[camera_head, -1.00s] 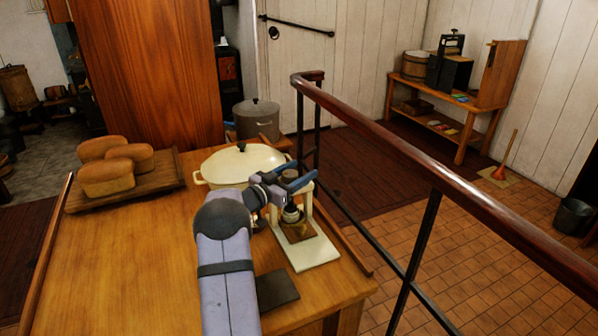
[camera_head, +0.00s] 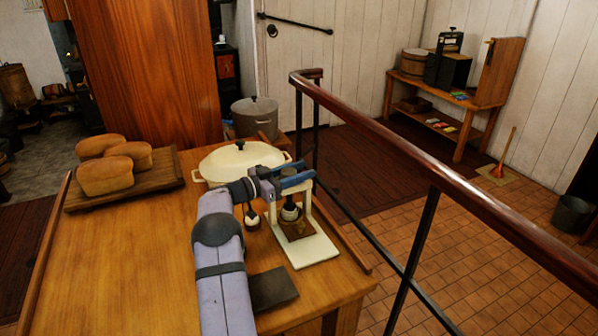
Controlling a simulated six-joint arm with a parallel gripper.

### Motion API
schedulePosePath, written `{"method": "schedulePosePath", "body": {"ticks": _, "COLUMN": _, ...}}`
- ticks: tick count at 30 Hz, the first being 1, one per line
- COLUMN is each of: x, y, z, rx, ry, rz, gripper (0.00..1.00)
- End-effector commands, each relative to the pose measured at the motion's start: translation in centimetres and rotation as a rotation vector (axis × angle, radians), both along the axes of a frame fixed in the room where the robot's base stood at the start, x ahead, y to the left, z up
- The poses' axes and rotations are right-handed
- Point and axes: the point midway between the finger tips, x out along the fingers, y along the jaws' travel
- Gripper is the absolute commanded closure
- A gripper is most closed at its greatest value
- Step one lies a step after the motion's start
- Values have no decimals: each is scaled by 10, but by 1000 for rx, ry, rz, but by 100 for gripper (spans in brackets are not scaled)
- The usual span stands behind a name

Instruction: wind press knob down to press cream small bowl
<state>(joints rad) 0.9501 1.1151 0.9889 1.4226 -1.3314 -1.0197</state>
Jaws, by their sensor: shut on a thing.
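The press has a cream frame and a pale base plate (camera_head: 318,251) and stands at the table's right edge. My gripper (camera_head: 298,180), with blue fingers, is at the top of the press and shut on the press knob, which the fingers hide. Below it, inside the frame, is a dark round part with a cream part (camera_head: 290,213) under it, above a brown block (camera_head: 297,230). I cannot tell whether that cream part is the small bowl or part of the press, or whether anything is being pressed.
A cream lidded pot (camera_head: 236,165) stands just behind my gripper. Loaves (camera_head: 106,176) lie on a wooden board (camera_head: 168,188) at the left. A dark flat slab (camera_head: 273,289) lies before the press. A railing (camera_head: 400,165) runs close on the right. The table's left-middle (camera_head: 130,260) is clear.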

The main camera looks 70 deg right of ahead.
Motion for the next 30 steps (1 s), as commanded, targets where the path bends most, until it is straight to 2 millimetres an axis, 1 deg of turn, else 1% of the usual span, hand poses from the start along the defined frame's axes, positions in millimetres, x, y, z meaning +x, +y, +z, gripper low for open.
{"method": "schedulePosePath", "body": {"ticks": 9, "x": -2, "y": 2, "z": 3, "rx": -6, "ry": -1, "rz": -101, "gripper": 86}}
{"method": "schedulePosePath", "body": {"ticks": 22, "x": -3, "y": 4, "z": 3, "rx": -1, "ry": -3, "rz": -117, "gripper": 86}}
{"method": "schedulePosePath", "body": {"ticks": 23, "x": -3, "y": 4, "z": 3, "rx": -1, "ry": -3, "rz": -117, "gripper": 56}}
{"method": "schedulePosePath", "body": {"ticks": 24, "x": -3, "y": 4, "z": 3, "rx": -1, "ry": -3, "rz": -117, "gripper": 47}}
{"method": "schedulePosePath", "body": {"ticks": 25, "x": -3, "y": 4, "z": 3, "rx": -1, "ry": -3, "rz": -117, "gripper": 45}}
{"method": "schedulePosePath", "body": {"ticks": 30, "x": -3, "y": 4, "z": 2, "rx": 1, "ry": -2, "rz": -117, "gripper": 45}}
